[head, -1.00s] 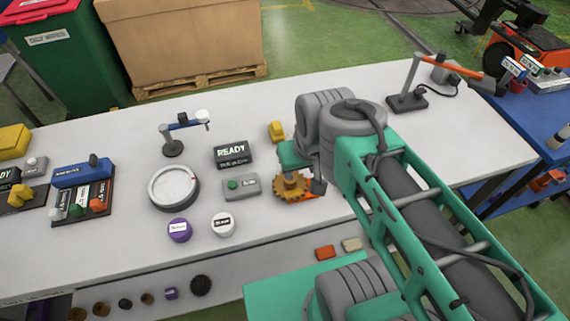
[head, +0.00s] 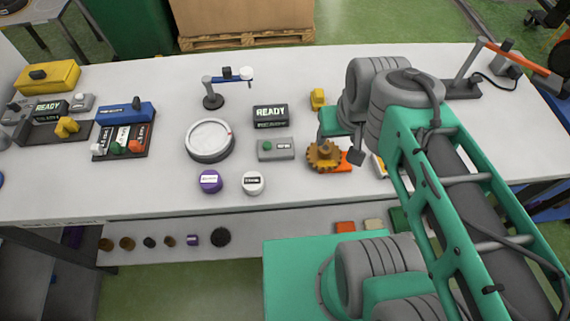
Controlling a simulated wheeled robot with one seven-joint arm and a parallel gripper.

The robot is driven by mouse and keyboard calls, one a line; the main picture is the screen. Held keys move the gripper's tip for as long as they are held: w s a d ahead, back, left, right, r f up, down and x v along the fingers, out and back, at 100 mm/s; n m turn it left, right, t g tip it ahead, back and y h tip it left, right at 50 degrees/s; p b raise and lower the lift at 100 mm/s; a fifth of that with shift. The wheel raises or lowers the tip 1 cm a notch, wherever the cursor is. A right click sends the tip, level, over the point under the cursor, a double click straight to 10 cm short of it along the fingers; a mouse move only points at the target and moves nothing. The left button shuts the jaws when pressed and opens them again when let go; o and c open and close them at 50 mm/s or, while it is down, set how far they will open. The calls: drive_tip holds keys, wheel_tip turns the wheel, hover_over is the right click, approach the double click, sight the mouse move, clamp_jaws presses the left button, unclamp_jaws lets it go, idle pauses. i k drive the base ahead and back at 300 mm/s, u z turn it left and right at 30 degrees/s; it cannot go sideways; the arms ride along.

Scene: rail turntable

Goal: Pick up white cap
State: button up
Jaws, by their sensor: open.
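The white cap (head: 253,183) is a small round disc with a dark label on its top. It lies flat near the front edge of the white table (head: 130,190), just right of a purple cap (head: 210,181). My gripper (head: 339,146) is open, above the table to the right of the white cap and apart from it. It is partly hidden by my arm and seems to overlap a brown gear on an orange block (head: 325,154) in the picture; their contact cannot be told.
A round white turntable (head: 209,139), a grey box with a green button (head: 276,149) and a READY display (head: 270,116) stand behind the caps. A small sensor stand (head: 213,100) is farther back. The table left of the purple cap is clear.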

sight(252, 182)
drive_tip(key=k, duration=0.5)
drive_tip(key=u, duration=2.1)
drive_tip(key=i, duration=0.2)
drive_tip(key=u, duration=1.1)
